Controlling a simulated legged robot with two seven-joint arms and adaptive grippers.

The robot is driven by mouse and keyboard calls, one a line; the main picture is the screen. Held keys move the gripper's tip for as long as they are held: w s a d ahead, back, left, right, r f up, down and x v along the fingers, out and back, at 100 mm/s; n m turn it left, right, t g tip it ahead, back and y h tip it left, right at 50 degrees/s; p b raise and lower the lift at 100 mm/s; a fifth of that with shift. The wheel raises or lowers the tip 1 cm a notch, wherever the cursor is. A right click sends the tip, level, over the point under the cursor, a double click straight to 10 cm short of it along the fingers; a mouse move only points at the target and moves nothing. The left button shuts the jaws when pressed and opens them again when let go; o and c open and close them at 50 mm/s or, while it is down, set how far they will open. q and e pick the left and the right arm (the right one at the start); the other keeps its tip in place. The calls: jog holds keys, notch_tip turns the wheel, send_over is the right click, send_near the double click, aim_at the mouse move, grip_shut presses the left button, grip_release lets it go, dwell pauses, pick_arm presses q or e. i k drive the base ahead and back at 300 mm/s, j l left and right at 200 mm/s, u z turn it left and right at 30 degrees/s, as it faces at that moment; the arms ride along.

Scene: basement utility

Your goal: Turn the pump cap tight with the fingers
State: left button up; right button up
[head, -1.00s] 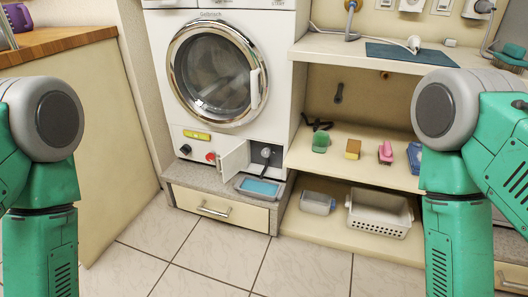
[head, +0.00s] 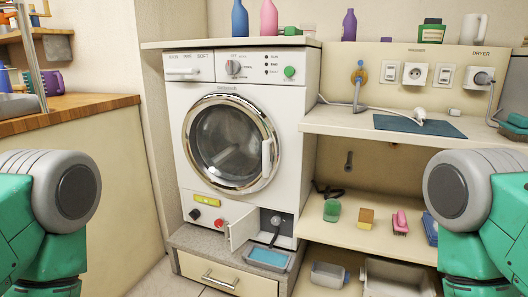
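The washing machine (head: 238,150) stands upright on a raised plinth, its round door shut. At its lower right a small white flap (head: 242,228) hangs open. Behind it the pump cap (head: 276,221) shows as a small dark-grey round piece in the recess, with something dark hanging below it; how tight it sits cannot be told. A grey tray with blue inside (head: 268,257) lies on the plinth under the recess. Only green and grey links of my two arms show at the left and right edges. Both grippers are out of view.
A counter (head: 345,122) right of the machine holds a blue mat (head: 418,125) and a white corded item. The shelf below (head: 375,215) carries a green item, a sponge, and pink and blue brushes. A drawer (head: 225,279) is under the machine. Bottles stand above.

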aim_at(276, 220)
jog(key=i+z, duration=0.4)
jog(key=i+j+z, duration=0.1)
jog(key=i+z, duration=0.15)
jog(key=z, duration=0.15)
jog(key=i+j+z, duration=0.35)
jog(key=k+l, duration=0.05)
jog(key=l, duration=0.05)
